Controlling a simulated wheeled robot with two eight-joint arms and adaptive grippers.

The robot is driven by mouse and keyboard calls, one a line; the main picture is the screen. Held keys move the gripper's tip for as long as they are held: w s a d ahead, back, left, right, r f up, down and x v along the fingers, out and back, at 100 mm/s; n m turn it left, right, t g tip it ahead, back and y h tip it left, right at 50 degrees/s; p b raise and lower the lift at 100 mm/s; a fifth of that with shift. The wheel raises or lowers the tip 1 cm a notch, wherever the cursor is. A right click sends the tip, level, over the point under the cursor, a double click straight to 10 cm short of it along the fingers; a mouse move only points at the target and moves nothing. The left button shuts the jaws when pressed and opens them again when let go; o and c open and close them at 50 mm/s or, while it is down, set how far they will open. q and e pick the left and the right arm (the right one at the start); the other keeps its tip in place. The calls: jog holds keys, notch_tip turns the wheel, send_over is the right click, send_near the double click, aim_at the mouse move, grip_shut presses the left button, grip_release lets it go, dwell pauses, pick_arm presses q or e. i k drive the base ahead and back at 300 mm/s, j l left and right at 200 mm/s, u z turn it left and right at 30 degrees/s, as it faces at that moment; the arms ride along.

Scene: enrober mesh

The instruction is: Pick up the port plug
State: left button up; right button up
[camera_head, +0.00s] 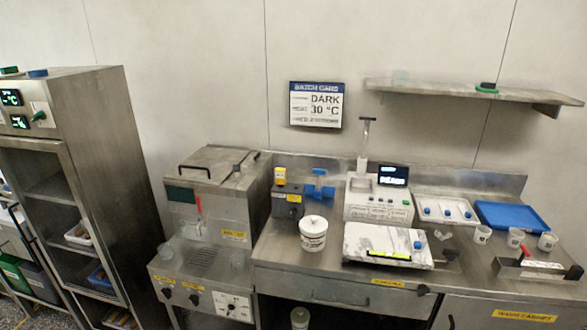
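I cannot tell for certain which thing is the port plug. A small black piece with a green base (487,87) sits on the wall shelf at the upper right. A small green and black piece (9,70) and a small blue piece (37,72) lie on top of the tall steel cabinet at the left. A blue fitting (318,188) stands upright on the bench behind the white tub. Neither of my grippers is in view.
A steel machine (212,205) stands left. The wall shelf (430,90) is mostly bare.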

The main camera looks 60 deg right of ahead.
aim_at(237, 169)
jog(key=z, duration=1.6)
